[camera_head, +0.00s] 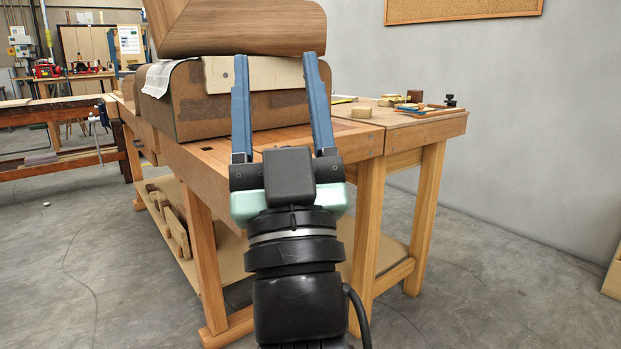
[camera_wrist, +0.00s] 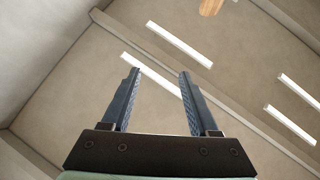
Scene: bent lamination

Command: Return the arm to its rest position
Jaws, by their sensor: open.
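My gripper (camera_head: 277,62) is in the middle of the head view, raised in front of the near end of the wooden workbench (camera_head: 352,140). Its two blue fingers point up and stand wide apart, with nothing between them that they hold. A brown curved form (camera_head: 192,108) with a pale block (camera_head: 262,73) on its front stands on the bench behind the fingers. A curved wood-veneer piece (camera_head: 240,28) sits above it. In the wrist view my gripper (camera_wrist: 157,72) is open and empty against the ceiling.
Small wooden discs (camera_head: 362,112) and tools (camera_head: 425,110) lie at the bench's right. Wooden pieces (camera_head: 172,225) lie on the lower shelf (camera_head: 235,265). Another bench (camera_head: 55,117) stands at left. Concrete floor (camera_head: 510,300) is clear at right. Ceiling lights (camera_wrist: 180,44) show in the wrist view.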

